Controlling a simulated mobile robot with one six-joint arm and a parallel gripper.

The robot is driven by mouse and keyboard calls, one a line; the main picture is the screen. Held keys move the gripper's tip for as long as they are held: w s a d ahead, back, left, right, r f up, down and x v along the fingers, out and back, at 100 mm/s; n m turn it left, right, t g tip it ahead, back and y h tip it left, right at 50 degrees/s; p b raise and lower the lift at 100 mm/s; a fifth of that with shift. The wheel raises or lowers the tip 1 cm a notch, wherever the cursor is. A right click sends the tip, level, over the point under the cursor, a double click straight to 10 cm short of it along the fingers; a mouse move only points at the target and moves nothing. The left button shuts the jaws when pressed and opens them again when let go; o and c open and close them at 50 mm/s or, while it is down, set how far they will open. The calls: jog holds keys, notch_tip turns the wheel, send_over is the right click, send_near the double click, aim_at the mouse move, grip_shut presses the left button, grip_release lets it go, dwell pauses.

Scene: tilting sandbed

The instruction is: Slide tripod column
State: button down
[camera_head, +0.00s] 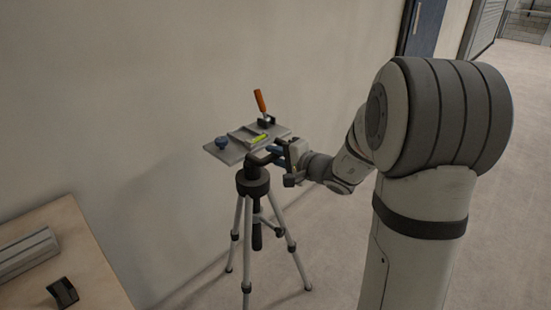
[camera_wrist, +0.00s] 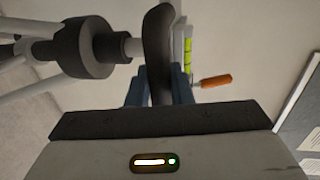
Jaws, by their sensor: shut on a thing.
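The tripod (camera_head: 254,182) stands upright on spread silver legs beside the wall, with a dark collar where the legs meet. In the wrist view the collar (camera_wrist: 88,47) lies sideways at the left, and a short length of pale column (camera_wrist: 133,46) shows between it and a dark curved handle (camera_wrist: 158,40). My gripper (camera_head: 280,154) reaches in from the right, just below the top plate. In the wrist view its blue fingers (camera_wrist: 158,88) are shut on the dark handle, one on each side. The fingertips are partly hidden behind the handle.
A wooden table (camera_head: 75,228) with a grey bar (camera_head: 25,254) and a black bracket (camera_head: 63,292) stands at the left. The wall is close behind.

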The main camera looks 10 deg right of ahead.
notch_tip(320, 180, down, 3)
jog(key=shift+b, duration=1.15)
jog(key=c, duration=1.3)
grip_release()
jog(key=shift+r, duration=0.15)
jog(key=shift+d, duration=0.1)
jog(key=v, duration=0.7)
jog(key=shift+s+d, duration=0.2)
jog(key=shift+s, duration=0.2)
jog(key=shift+r, duration=0.1)
